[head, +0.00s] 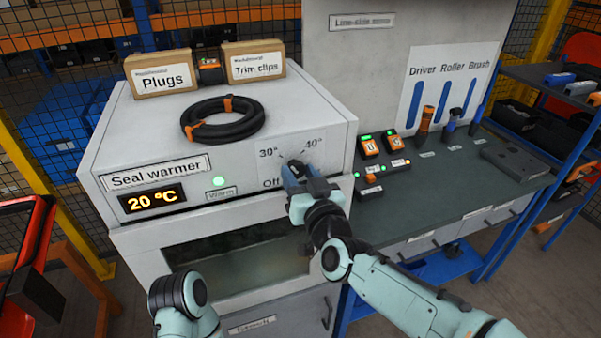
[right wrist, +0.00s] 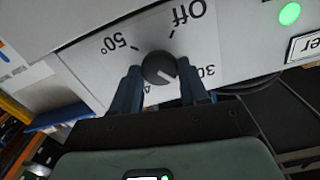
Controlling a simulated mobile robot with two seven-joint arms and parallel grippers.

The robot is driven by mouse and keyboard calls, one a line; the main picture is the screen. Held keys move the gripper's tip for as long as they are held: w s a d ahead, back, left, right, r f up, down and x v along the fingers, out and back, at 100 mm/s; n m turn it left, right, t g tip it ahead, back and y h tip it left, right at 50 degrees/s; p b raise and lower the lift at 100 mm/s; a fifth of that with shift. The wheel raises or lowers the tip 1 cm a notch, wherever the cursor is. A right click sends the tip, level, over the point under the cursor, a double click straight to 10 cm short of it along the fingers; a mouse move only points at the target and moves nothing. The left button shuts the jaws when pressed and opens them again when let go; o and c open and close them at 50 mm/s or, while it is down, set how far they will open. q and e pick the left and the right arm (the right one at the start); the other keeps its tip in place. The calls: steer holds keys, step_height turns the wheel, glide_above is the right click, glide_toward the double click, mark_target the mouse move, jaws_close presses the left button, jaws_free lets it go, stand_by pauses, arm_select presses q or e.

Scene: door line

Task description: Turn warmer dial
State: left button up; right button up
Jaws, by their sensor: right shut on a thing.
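The seal warmer (head: 225,122) is a pale box with a display (head: 152,199) reading 20 °C. A green light (head: 219,181) is lit above the "Warm" label. In the right wrist view, upside down, its round black dial (right wrist: 158,66) has a white mark pointing toward the 30° side, away from "Off". My right gripper (head: 297,174) is at the dial and hides it in the head view. Its two fingers are shut on the dial from both sides. A link of my left arm shows at bottom left, but its gripper is out of view.
A black cable coil (head: 223,121) and boxes labelled Plugs (head: 163,80) and Trim clips (head: 252,62) lie on the warmer. To the right, a dark worktop (head: 445,170) carries switch boxes (head: 369,146) and upright tools. A blue shelf rack stands at far right.

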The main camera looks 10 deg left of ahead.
steer(key=n, duration=0.5)
steer(key=shift+n+p, duration=0.35)
steer(key=shift+n, duration=0.05)
steer(key=n, duration=0.4)
steer(key=shift+s+a, duration=0.1)
steer(key=n, duration=0.5)
steer(key=shift+f, duration=0.1)
arm_select(q)
steer(key=shift+w+r, duration=0.45)
steer(key=shift+r, duration=0.2)
arm_select(e)
steer(key=n, duration=0.5)
steer(key=o, duration=1)
